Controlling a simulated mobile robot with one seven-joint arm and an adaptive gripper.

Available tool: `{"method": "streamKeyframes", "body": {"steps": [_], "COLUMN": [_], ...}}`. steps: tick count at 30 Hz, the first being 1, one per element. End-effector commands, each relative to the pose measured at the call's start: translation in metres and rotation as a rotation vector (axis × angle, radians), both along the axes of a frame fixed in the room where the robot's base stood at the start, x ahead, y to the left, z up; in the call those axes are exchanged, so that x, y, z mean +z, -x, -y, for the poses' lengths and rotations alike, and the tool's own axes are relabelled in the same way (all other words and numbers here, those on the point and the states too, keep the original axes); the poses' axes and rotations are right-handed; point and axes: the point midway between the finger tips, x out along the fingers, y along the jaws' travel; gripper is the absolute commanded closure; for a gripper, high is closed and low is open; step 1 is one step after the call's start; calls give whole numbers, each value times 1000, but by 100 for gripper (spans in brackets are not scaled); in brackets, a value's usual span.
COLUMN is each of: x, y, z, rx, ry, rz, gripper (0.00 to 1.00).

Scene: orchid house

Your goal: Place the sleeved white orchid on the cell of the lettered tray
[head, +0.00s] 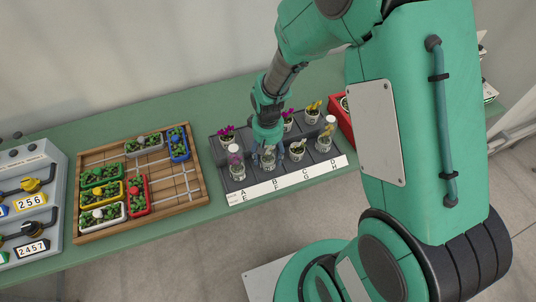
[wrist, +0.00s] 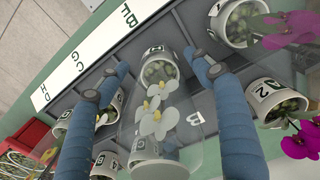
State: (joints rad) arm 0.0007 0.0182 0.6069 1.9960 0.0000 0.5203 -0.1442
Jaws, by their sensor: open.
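The sleeved white orchid (wrist: 158,72) stands in a white pot inside a clear flared sleeve, with its white blooms toward the camera. In the head view it shows partly hidden under my gripper (head: 268,146), in the front-row cell marked F. The lettered tray (head: 219,155) is dark grey with a white label strip along its front. My gripper (wrist: 158,90) is open, with one blue finger on each side of the orchid. I cannot tell whether the fingers touch the sleeve. A letter B shows on the bare cell floor (wrist: 197,118) behind the orchid.
Other potted orchids crowd the tray: a sleeved purple one (head: 236,170) at left, a small white one (head: 297,152) at right, and a sleeved yellow one (head: 324,143) beyond. A red crate (head: 345,124) adjoins the right end. A wooden tray (head: 170,193) lies left.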

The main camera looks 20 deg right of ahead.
Motion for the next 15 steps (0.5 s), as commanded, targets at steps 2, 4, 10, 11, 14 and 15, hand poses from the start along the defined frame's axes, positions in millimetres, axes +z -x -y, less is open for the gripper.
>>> {"method": "streamKeyframes", "body": {"steps": [2, 4, 10, 11, 14, 15], "x": [7, 14, 43, 48, 65, 72], "y": [-1, -1, -1, -1, -1, -1], "z": [0, 0, 0, 0, 0, 0], "rx": [0, 0, 0, 0, 0, 0], "ry": [0, 0, 0, 0, 0, 0], "rz": [2, 2, 3, 3, 2, 3], "gripper": [34, 34, 34, 34, 34, 34]}}
